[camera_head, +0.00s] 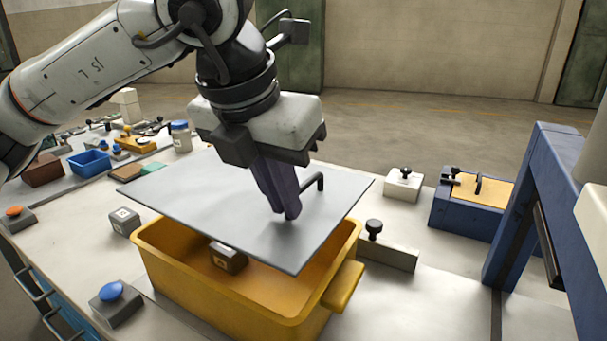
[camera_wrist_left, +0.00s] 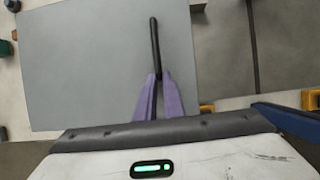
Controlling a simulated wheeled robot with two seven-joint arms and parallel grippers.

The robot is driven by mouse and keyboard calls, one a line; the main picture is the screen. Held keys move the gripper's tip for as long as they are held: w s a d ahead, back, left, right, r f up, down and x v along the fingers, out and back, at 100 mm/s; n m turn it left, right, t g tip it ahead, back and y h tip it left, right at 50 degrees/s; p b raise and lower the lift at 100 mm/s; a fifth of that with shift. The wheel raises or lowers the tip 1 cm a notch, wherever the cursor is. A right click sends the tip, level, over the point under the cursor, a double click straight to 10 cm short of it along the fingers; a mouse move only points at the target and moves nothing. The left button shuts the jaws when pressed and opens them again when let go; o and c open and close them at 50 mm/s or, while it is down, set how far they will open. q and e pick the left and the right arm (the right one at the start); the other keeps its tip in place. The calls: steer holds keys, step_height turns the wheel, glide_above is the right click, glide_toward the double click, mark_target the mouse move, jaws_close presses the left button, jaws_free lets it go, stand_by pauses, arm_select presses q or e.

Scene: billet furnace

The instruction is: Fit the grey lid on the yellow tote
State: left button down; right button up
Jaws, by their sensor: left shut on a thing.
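The grey lid (camera_head: 225,205) is a flat sheet with a black bar handle (camera_head: 316,183). My left gripper (camera_head: 288,213) is shut on the handle and holds the lid above the yellow tote (camera_head: 230,301). The lid is turned relative to the tote and covers its back part, with the front of the opening uncovered. A dark block with a pale label (camera_head: 228,258) shows inside the tote. In the left wrist view, the purple fingers (camera_wrist_left: 158,82) pinch the end of the handle (camera_wrist_left: 154,45), and the lid (camera_wrist_left: 95,65) fills the left. My right gripper is not in view.
A grey block with a black knob (camera_head: 388,252) stands right of the tote. A blue frame (camera_head: 525,210) rises at the right. A blue button box (camera_head: 115,302) and a small labelled cube (camera_head: 123,221) are at the left. Bare bench lies at front right.

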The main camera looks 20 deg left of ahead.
mark_target(280, 227)
arm_select(q)
steer(key=shift+s+f, duration=0.2)
steer(key=shift+s, duration=0.05)
steer(key=shift+s+f+b, duration=0.1)
steer(key=shift+f+b, duration=0.45)
steer(key=shift+f, duration=0.05)
step_height(280, 227, down, 3)
steer(key=shift+f+b, duration=0.15)
steer(key=shift+b, duration=0.75)
step_height(280, 227, down, 2)
steer(key=shift+f+b, duration=0.1)
steer(key=shift+b, duration=1)
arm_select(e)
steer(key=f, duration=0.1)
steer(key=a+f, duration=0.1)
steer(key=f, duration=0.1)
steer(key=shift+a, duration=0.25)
arm_select(q)
steer(key=shift+s+b, duration=0.1)
steer(key=shift+b, duration=0.2)
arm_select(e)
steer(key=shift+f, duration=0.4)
arm_select(q)
steer(key=shift+f+b, duration=0.5)
steer(key=shift+b, duration=0.55)
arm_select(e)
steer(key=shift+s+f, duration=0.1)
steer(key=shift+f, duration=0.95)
